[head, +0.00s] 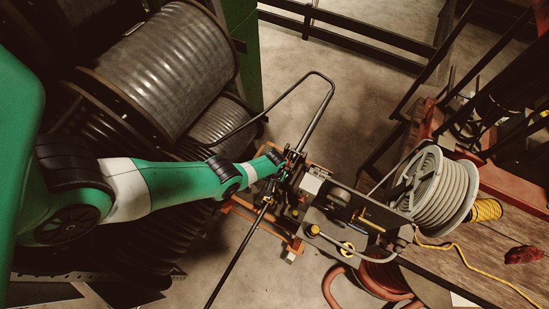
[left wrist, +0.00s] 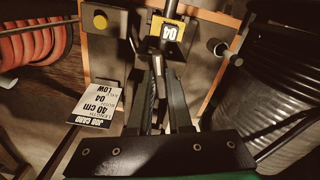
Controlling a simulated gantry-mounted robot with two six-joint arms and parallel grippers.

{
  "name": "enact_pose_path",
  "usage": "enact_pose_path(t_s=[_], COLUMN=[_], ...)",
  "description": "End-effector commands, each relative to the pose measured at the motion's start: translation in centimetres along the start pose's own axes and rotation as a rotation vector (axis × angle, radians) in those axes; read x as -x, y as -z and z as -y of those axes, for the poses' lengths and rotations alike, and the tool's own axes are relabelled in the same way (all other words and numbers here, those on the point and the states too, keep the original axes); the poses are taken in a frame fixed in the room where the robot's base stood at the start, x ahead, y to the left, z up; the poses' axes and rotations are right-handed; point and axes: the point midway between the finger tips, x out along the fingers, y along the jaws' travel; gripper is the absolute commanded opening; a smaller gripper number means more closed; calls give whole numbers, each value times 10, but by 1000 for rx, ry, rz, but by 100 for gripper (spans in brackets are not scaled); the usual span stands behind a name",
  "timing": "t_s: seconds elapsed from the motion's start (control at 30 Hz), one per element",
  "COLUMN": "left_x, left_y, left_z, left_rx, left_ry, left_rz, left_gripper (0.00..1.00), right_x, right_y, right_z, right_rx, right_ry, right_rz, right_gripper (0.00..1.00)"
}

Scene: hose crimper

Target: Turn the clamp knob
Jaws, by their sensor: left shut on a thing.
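My left gripper (head: 284,164) reaches in from the left to the crimper stand (head: 290,240). In the left wrist view its long black fingers (left wrist: 158,78) are closed together on a dark, narrow part below a yellow tag (left wrist: 168,34) marked 04. The fingertips and shadow hide most of that part, so I cannot tell whether it is the clamp knob. A black round knob (left wrist: 221,48) with a pale end stands to the right of the fingers, apart from them. My right gripper is not in view.
A yellow button (left wrist: 100,20) sits on a dark box. A hose reel (head: 435,190) and workbench (head: 490,235) stand right; large drums (head: 165,70) stand left. Long bars extend from the crimper. Open floor (head: 345,120) lies behind.

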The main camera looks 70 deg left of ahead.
Motion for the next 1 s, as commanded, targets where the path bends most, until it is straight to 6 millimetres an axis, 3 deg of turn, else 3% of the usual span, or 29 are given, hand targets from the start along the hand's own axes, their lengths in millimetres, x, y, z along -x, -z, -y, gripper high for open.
enact_pose_path(t_s=[1.0], left_x=[-1], left_y=[0], left_z=[0], left_rx=[-960], left_ry=[0], left_rz=[-1], left_gripper=[0], right_x=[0], right_y=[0], right_z=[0], right_rx=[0], right_ry=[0], right_rz=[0], right_gripper=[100])
